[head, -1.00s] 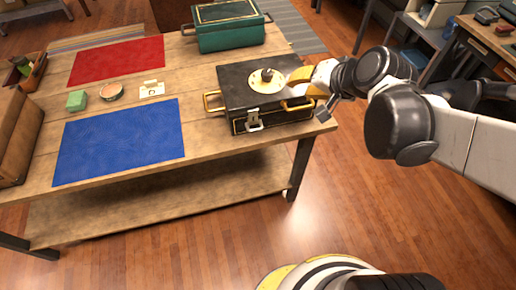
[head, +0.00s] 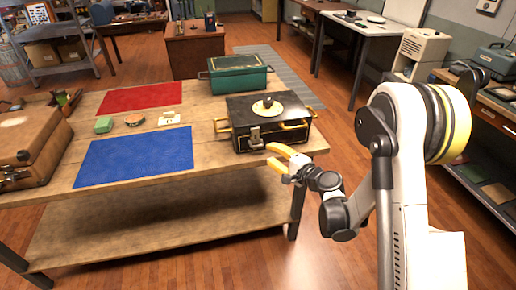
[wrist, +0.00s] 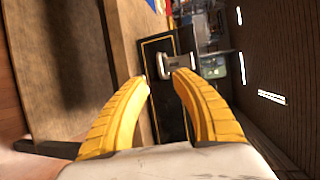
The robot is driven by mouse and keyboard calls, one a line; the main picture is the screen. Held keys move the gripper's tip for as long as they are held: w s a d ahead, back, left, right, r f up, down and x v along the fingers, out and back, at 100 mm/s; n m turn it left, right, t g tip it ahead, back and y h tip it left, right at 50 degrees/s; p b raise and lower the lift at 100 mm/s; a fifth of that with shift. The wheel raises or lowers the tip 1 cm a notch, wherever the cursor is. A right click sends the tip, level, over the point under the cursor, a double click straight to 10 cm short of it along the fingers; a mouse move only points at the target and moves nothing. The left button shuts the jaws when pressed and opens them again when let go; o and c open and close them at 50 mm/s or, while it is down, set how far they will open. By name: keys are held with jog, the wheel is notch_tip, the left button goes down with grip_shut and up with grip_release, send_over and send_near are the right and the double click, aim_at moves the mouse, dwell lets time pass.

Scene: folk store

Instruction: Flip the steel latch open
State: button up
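A black box (head: 290,118) with brass side handles stands on the right end of the wooden table. The steel latch (head: 256,137) is on its front face. In the wrist view the latch (wrist: 178,67) shows as a pale metal piece just beyond my fingertips. My gripper (head: 275,156) is in front of the box, below and right of the latch, with its yellow fingers apart and nothing between them. In the wrist view my gripper (wrist: 162,82) is open, with the latch beyond the gap. Whether a fingertip touches the latch I cannot tell.
The table (head: 225,165) also holds a blue mat (head: 135,158), a red mat (head: 140,97), a green toolbox (head: 238,77) behind the black box, and a brown case (head: 30,145) at the left.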

aim_at(258, 146)
jog(key=b+x, duration=0.3)
jog(key=x, duration=0.4)
jog(key=shift+w+a+f, duration=0.2)
jog(key=shift+w, duration=0.05)
jog(key=shift+w+a, duration=0.25)
jog(key=shift+w, duration=0.1)
jog(key=shift+c, duration=0.4)
grip_shut()
